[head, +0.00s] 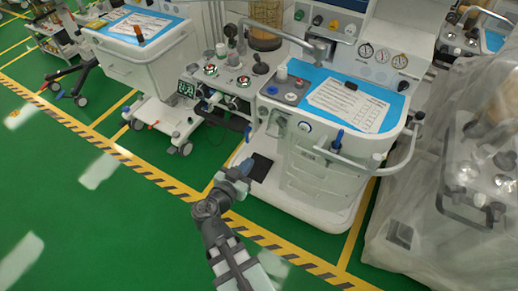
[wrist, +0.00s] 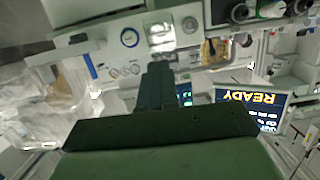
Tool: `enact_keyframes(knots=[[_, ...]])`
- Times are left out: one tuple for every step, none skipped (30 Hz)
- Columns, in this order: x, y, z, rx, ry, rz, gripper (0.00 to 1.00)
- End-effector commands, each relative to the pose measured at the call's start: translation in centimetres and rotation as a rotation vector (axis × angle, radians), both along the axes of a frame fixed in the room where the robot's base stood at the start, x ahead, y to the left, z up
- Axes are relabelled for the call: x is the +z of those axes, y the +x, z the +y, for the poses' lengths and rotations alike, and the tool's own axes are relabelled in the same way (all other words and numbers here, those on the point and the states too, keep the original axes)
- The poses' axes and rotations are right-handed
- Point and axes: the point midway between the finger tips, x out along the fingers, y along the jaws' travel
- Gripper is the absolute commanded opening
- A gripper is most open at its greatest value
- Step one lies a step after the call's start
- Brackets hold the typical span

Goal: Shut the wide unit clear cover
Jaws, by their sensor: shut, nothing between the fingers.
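The wide anaesthesia unit (head: 310,165) stands at centre right in the head view, with a blue top, a white sheet and drawers below. I cannot clearly pick out its clear cover or tell how far open it is. My gripper (head: 244,168) is in front of the unit's lower left side, above the floor and a dark pad. In the wrist view my gripper (wrist: 158,85) points at the unit's white front, its dark fingers together with nothing between them. A blue handle (wrist: 90,66) and a round blue-rimmed dial (wrist: 130,38) show there, apart from the fingers.
A cart draped in clear plastic (head: 440,215) stands at the right. Another white cart (head: 140,60) is at the upper left. A panel with knobs (head: 228,75) sits between them. A screen reading READY (wrist: 250,100) appears upside down in the wrist view. The green floor at left is free.

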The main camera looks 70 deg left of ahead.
Motion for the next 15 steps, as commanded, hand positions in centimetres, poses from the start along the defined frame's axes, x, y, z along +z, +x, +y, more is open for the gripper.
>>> enact_keyframes(knots=[[-0.1, 0.3, 0.4, -0.001, 0.001, 0.001, 0.0], [-0.2, 0.5, 0.6, -0.002, 0.0, 0.0, 0.0], [-0.3, 0.8, 0.9, -0.003, 0.0, 0.0, 0.0], [-0.4, 1.0, 1.2, -0.003, 0.0, 0.0, 0.0], [-0.5, 1.3, 1.5, -0.002, -0.001, 0.0, 0.0], [-0.6, 1.7, 2.0, -0.002, -0.001, 0.0, 0.0], [-0.8, 2.1, 2.4, -0.003, 0.0, 0.0, 0.0], [-0.9, 2.4, 2.7, -0.004, -0.001, -0.001, 0.0], [-1.0, 2.9, 3.3, -0.002, 0.0, 0.0, 0.0], [-1.2, 3.3, 3.6, -0.003, -0.001, -0.001, 0.0], [-1.3, 3.6, 4.0, -0.003, -0.001, -0.001, 0.0], [-1.4, 4.1, 4.6, -0.003, -0.001, -0.001, 0.0], [-1.5, 4.4, 4.9, -0.002, -0.001, -0.001, 0.0], [-1.6, 4.8, 5.3, -0.002, -0.001, -0.001, 0.0], [-1.8, 5.3, 5.8, -0.003, -0.001, -0.001, 0.0]])
